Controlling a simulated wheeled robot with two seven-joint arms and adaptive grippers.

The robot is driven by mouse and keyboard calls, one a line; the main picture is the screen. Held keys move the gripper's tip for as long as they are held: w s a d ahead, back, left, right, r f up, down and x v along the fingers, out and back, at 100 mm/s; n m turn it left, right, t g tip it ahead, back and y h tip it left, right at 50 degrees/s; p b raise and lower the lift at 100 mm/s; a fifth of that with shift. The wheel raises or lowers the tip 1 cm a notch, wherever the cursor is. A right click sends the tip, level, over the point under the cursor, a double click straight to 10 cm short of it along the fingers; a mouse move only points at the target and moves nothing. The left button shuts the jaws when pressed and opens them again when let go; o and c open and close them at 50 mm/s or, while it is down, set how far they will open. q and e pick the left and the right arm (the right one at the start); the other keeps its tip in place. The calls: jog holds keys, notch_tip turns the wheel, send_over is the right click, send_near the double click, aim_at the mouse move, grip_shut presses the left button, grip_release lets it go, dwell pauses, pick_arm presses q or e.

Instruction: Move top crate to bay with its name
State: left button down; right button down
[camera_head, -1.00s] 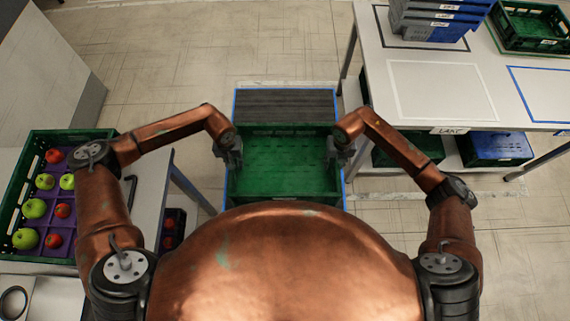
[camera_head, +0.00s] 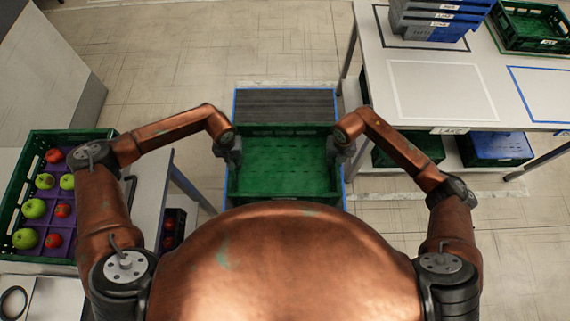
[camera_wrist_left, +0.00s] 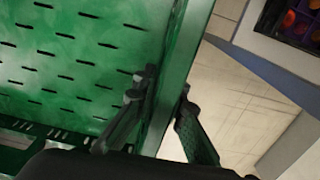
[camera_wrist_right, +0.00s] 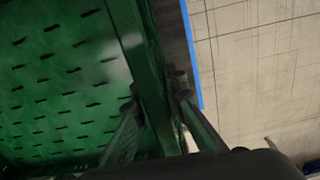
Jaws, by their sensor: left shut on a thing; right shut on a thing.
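The green crate (camera_head: 285,168) is empty and sits in front of my body, over a grey slatted surface (camera_head: 285,105) with a blue outline. My left gripper (camera_head: 233,158) is shut on the crate's left wall, with one finger on each side of it. The left wrist view shows this wall (camera_wrist_left: 180,70) between the fingers (camera_wrist_left: 160,110). My right gripper (camera_head: 339,158) is shut on the crate's right wall. The right wrist view shows the wall (camera_wrist_right: 135,50) between the fingers (camera_wrist_right: 157,105).
A white table (camera_head: 440,60) at the right has marked bays; the white-outlined bay (camera_head: 440,90), with a label (camera_head: 449,131) at its front, is empty. Blue crates (camera_head: 435,22) and a green crate (camera_head: 530,28) stand on it. A fruit crate (camera_head: 68,135) is at the left.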

pick_arm(q)
jog(key=shift+r, duration=0.15)
pick_arm(e)
jog(key=shift+r, duration=0.15)
